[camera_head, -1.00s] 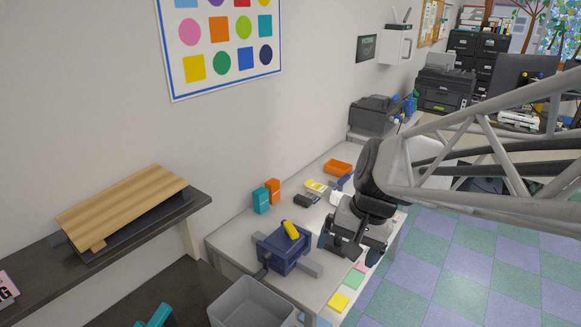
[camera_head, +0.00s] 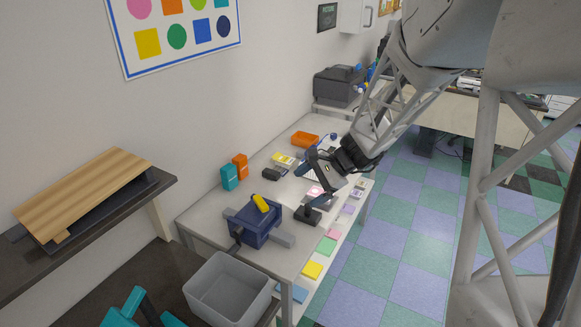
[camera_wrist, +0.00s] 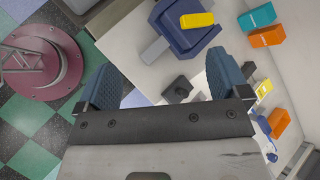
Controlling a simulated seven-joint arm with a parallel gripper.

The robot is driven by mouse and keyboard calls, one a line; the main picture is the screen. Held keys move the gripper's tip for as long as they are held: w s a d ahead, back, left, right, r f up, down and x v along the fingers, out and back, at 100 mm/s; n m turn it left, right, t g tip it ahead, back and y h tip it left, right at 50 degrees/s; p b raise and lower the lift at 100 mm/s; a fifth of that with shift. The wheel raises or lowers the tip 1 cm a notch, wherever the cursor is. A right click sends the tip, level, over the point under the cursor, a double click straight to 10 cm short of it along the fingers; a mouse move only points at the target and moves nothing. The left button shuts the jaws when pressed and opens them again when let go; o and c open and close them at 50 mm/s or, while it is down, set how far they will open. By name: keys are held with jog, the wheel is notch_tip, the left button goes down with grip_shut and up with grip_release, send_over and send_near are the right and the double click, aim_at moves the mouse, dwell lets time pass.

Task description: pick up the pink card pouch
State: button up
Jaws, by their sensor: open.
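A small pink item (camera_head: 315,191), possibly the pink card pouch, lies on the pale table (camera_head: 213,213) in the head view. It is partly hidden by my gripper (camera_head: 322,178), so its shape is unclear. I cannot make it out in the wrist view. My gripper is above the table near its right edge. In the wrist view its two blue-grey fingers are wide apart with nothing held between them (camera_wrist: 165,75). A black stamp-like object (camera_head: 308,215) stands below my gripper and shows between the fingers in the wrist view (camera_wrist: 178,88).
A blue vise-like block (camera_head: 255,228) with a yellow piece (camera_head: 260,203) stands at the table's near end. Teal (camera_head: 229,177) and orange boxes (camera_head: 240,166) stand near the wall. An orange tray (camera_head: 305,139) lies farther back. A grey bin (camera_head: 228,290) stands in front.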

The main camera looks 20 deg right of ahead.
jog(key=w+d+f+m+t+y, duration=0.2)
jog(key=w+d+f+m+t, duration=0.2)
jog(key=w+d+f+m, duration=0.45)
jog(key=m+t+h, duration=0.1)
jog(key=m+t, duration=0.3)
jog(key=m, duration=0.1)
send_near(320, 193)
jog(key=shift+w+n, duration=0.25)
jog(key=shift+w, duration=0.05)
jog(key=shift+w+a, duration=0.1)
jog(key=shift+a, duration=0.05)
jog(key=shift+x, duration=1.2)
jog(key=shift+a, duration=0.1)
jog(key=shift+x, duration=2.5)
jog(key=shift+f, duration=0.15)
jog(key=shift+c, duration=0.2)
